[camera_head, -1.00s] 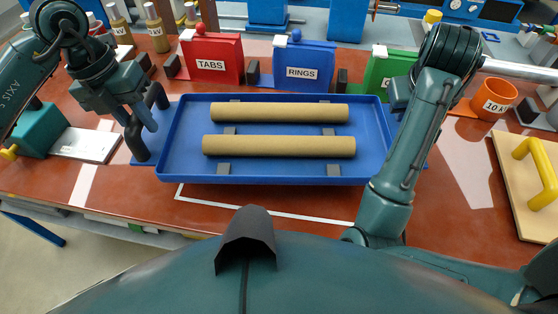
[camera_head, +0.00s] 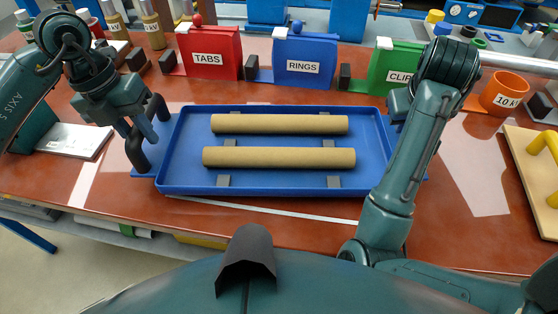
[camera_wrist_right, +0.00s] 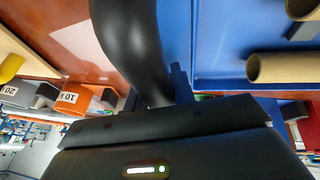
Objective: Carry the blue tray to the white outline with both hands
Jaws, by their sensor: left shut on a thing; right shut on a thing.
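The blue tray (camera_head: 270,187) lies level over the red-brown tabletop and holds two tan tubes, a rear one (camera_head: 280,124) and a front one (camera_head: 280,157), on grey rests. Part of the white outline (camera_head: 275,211) shows as a line along the tray's front edge; the tray covers the rest. Whether the tray touches the table cannot be told.
Red TABS (camera_head: 208,42), blue RINGS (camera_head: 301,48) and green CLIPS (camera_head: 388,68) bins stand behind the tray. An orange cup (camera_head: 505,94) and a board with a yellow handle (camera_head: 535,170) are at right. A metal plate (camera_head: 75,140) lies at left. Bare table shows in front.

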